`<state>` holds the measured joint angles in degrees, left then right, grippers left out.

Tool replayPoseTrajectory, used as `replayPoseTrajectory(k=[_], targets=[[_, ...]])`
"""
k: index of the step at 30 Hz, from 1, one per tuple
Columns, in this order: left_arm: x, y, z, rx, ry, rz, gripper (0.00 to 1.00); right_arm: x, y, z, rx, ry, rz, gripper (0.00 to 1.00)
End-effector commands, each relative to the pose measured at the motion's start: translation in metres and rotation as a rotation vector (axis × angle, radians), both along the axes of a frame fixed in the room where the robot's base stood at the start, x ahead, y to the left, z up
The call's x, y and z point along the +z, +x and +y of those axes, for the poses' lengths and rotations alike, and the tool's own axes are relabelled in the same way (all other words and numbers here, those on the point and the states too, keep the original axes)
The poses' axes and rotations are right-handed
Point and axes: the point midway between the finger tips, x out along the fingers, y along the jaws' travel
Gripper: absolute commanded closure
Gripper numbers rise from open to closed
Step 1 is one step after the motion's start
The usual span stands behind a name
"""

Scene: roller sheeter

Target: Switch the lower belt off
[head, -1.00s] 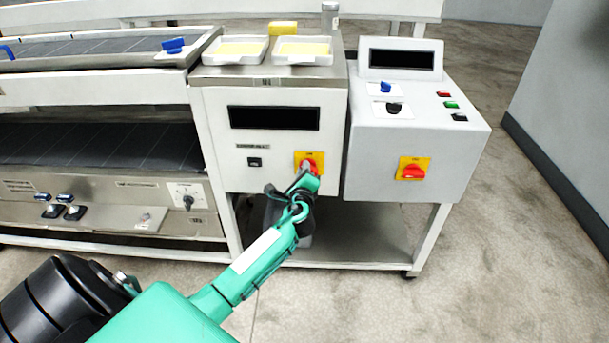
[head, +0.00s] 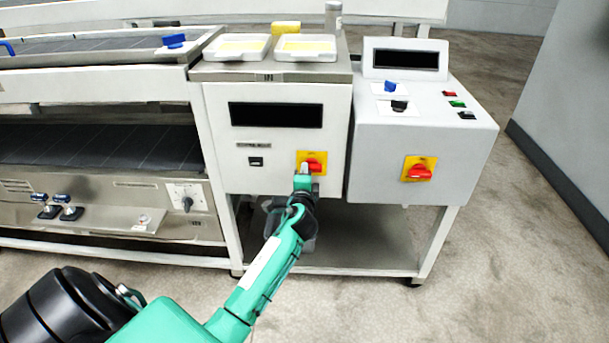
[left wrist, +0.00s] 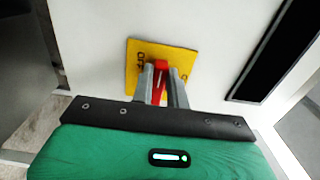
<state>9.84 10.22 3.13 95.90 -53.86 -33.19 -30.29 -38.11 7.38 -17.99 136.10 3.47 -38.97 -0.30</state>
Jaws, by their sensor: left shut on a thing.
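The red rotary switch handle (head: 315,166) sits on a yellow plate (head: 303,155) on the white front panel, below a black display. My left gripper (head: 304,173) is at this switch and hides part of it. In the left wrist view, the two fingers of my left gripper (left wrist: 160,86) stand on either side of the red handle (left wrist: 161,70), shut on it. The yellow plate (left wrist: 180,56) carries dark lettering on both sides, the left mark looking like OFF. The handle's exact angle is hard to tell. My right gripper is not in view.
A grey control box (head: 425,150) to the right carries a similar red switch (head: 419,172) and small buttons. The lower belt (head: 100,147) lies at left, with a dial (head: 187,202) beneath it. White trays (head: 305,47) stand on top. The floor in front is clear.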

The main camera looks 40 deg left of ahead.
Motion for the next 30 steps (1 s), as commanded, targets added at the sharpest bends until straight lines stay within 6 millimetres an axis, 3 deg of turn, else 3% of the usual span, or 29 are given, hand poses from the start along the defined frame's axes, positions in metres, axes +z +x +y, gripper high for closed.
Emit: replayPoseTrajectory(k=[13,14,17,30], targets=[[-0.0025,-0.0005,-0.0005,0.000,-0.014,-0.003,1.00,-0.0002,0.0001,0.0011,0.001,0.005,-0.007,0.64],[-0.0026,-0.0005,-0.0005,0.000,-0.014,-0.003,0.83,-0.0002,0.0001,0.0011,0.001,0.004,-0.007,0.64],[-0.0022,-0.0004,-0.0005,0.000,-0.012,-0.003,0.63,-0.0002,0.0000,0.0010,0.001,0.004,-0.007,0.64],[-0.0011,-0.0096,-0.0062,-0.001,-0.011,-0.003,0.63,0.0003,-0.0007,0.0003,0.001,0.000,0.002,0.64]])
